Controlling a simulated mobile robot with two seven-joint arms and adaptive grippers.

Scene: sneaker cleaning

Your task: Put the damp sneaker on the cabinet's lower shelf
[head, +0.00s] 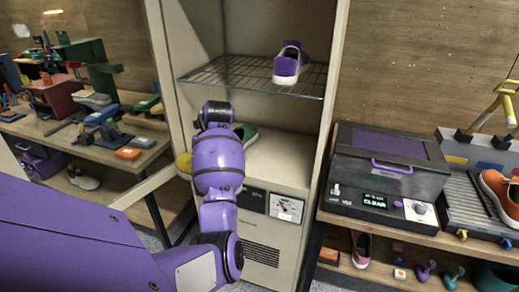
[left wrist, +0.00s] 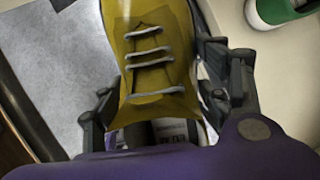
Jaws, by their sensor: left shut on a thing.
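My left gripper (left wrist: 162,98) is shut on a yellow sneaker (left wrist: 160,45) with grey laces, one finger on each side of it. In the head view a small yellow part of this sneaker (head: 184,165) shows left of my purple arm, at the cabinet's left front edge; my arm hides the rest and the fingers. The open cabinet (head: 333,70) has a lower shelf (head: 285,162), partly hidden by my arm. A green and white sneaker (head: 246,134) stands on it, also seen in the left wrist view (left wrist: 275,10). My right gripper is out of view.
A purple and white sneaker (head: 288,62) stands on the upper wire rack (head: 235,72). The right part of the lower shelf is bare. A grey machine (head: 385,165) and an orange sneaker (head: 500,192) are on the right bench. A cluttered bench (head: 140,160) stands left.

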